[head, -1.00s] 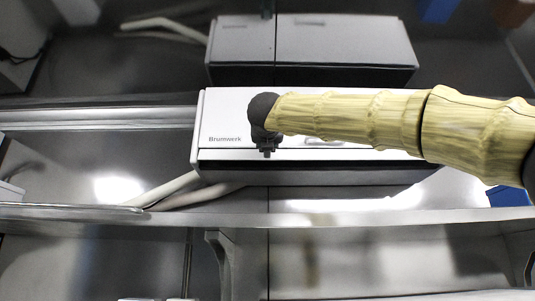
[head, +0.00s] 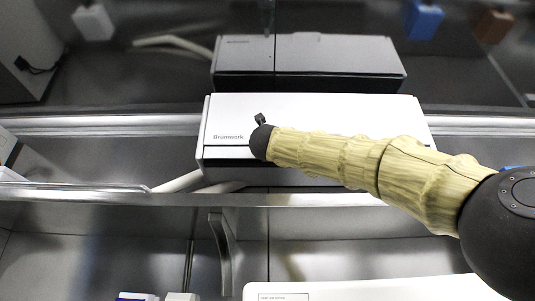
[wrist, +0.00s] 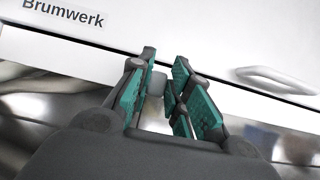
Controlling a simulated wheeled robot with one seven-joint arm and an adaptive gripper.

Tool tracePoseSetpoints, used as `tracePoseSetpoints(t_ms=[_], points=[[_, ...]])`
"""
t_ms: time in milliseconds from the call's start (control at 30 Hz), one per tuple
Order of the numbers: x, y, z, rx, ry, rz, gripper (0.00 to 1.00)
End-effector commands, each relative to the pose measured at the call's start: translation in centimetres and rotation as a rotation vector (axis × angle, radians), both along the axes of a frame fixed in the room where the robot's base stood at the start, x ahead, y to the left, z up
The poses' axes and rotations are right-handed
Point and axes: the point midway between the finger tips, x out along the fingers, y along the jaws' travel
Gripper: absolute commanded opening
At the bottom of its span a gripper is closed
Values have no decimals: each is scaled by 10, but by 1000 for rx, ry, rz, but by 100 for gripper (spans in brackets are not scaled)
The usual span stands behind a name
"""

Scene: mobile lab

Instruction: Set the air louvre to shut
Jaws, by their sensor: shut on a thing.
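The air unit, a long white box marked Brumwerk (head: 330,107), is fixed to the metal wall, and its lettered front also shows in the wrist view (wrist: 200,45). A dark seam sets off the louvre (wrist: 40,50), a pale strip along its lower edge. My gripper (head: 260,118) is at the unit's front, right of the lettering. In the wrist view its teal-padded fingers (wrist: 157,90) are shut on a small grey tab (wrist: 157,82) near the seam. The fingers hide part of the tab, and my arm hides much of the louvre in the head view.
A pale handle (wrist: 275,80) juts from the unit's front, right of my fingers. A metal ledge (head: 90,195) runs below the unit, with a bracket (head: 222,250) under it. A white box (head: 350,290) stands at the bottom. A pale pipe (head: 178,182) leaves the unit's lower left.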

Motion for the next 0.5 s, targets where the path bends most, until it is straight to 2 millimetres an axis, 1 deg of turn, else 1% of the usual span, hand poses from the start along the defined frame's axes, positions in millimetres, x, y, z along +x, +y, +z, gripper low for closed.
tracePoseSetpoints(t_ms=[33, 500], points=[[1, -1, -4, 1, -8, -2, 0], [2, -1, -2, 1, -36, -1, 0]])
